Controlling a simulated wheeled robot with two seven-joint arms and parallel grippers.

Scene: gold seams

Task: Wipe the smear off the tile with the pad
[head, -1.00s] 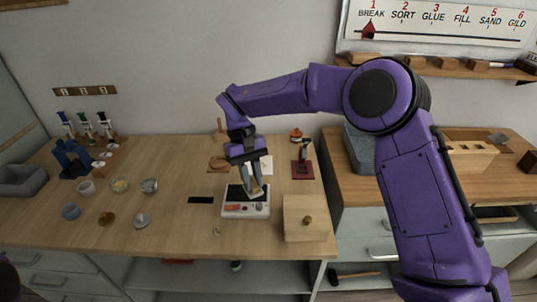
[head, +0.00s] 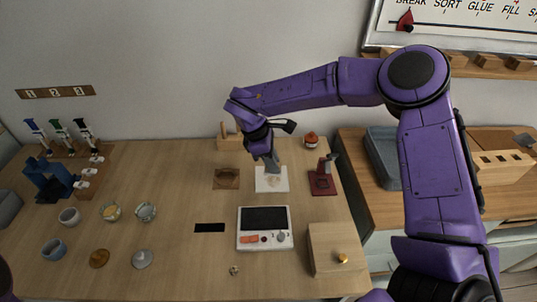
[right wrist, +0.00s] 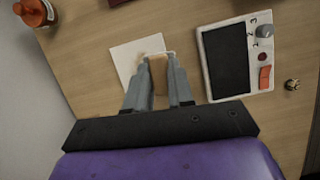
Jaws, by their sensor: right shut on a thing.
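The white square tile (head: 262,186) lies on the wooden table behind the panel with the dark screen. A faint tan smear (head: 273,182) shows near its middle. My right gripper (head: 271,168) is over the tile's back part, pointing down. In the right wrist view the gripper (right wrist: 158,88) is shut on a tan pad (right wrist: 158,72), which covers part of the tile (right wrist: 123,60). I cannot tell whether the pad touches the tile. My left gripper is not in view.
The panel with a dark screen (head: 264,240) stands in front of the tile. A brown square (head: 226,179) is left of it; a dark red stand (head: 322,182) and an orange-topped jar (head: 311,140) are to the right. A wooden box (head: 335,236) sits front right.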

